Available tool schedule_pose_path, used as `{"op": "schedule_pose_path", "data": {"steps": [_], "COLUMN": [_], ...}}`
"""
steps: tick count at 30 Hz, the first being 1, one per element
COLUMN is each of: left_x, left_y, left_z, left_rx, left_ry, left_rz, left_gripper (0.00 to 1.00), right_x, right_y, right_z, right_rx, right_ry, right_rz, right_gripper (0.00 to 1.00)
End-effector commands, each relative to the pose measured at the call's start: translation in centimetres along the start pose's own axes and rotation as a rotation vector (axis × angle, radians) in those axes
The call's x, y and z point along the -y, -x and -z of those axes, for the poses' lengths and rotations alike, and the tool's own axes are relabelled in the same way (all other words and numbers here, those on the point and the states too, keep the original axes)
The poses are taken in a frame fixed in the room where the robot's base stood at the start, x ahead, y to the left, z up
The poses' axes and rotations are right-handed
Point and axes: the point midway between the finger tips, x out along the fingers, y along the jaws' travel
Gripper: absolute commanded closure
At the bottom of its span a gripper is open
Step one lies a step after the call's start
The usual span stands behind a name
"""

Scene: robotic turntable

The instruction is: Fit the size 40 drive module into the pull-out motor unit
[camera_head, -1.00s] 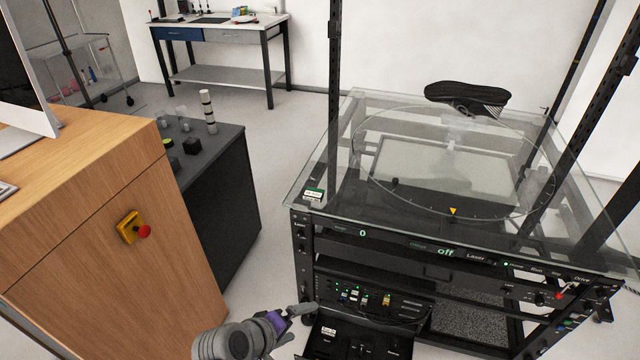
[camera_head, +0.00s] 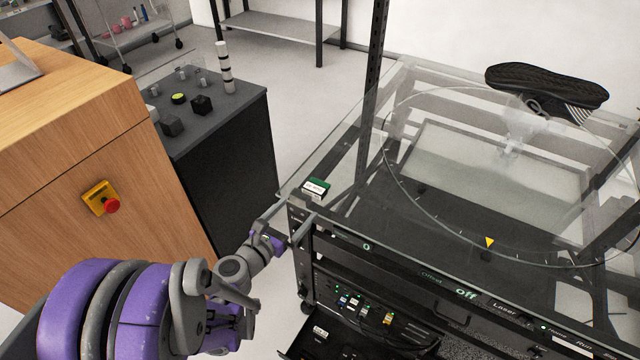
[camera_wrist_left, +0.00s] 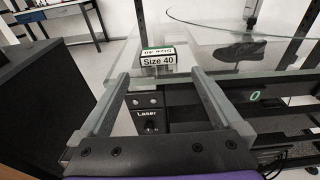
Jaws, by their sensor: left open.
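The size 40 drive module (camera_head: 315,189) is a small box with a white label and a green part. It lies on the near left corner of the glass top; its "Size 40" label is readable in the left wrist view (camera_wrist_left: 158,61). My left gripper (camera_head: 287,217) is open and empty at the glass edge, just short of the module. In the left wrist view the module shows beyond and between the fingers (camera_wrist_left: 160,95). The pull-out motor unit (camera_head: 340,335) is slid out low at the front of the rack, partly cut off by the frame. My right gripper is not in view.
A glass turntable (camera_head: 480,250) with a dark shoe (camera_head: 548,85) on its far side covers the rack top. A rack post (camera_head: 372,100) rises behind the module. A wooden cabinet with a red stop button (camera_head: 111,205) and a dark bench (camera_head: 225,150) stand left.

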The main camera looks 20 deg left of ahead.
Motion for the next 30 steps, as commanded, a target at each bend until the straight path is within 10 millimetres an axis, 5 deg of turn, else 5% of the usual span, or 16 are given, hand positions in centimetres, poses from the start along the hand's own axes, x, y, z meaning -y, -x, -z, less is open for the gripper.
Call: {"op": "schedule_pose_path", "data": {"steps": [21,30], "left_x": [-0.2,-0.3], "left_y": [-8.6,-9.1], "left_z": [-0.3,-0.3], "left_rx": [-0.001,-0.002], "left_ry": [-0.006,-0.006], "left_rz": [0.005,0.002], "left_gripper": [0.00,0.04], "right_x": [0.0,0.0], "right_y": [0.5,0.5], "right_z": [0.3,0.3], "right_rx": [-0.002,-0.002], "right_ry": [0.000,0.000], "right_rz": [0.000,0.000], "right_gripper": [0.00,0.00]}}
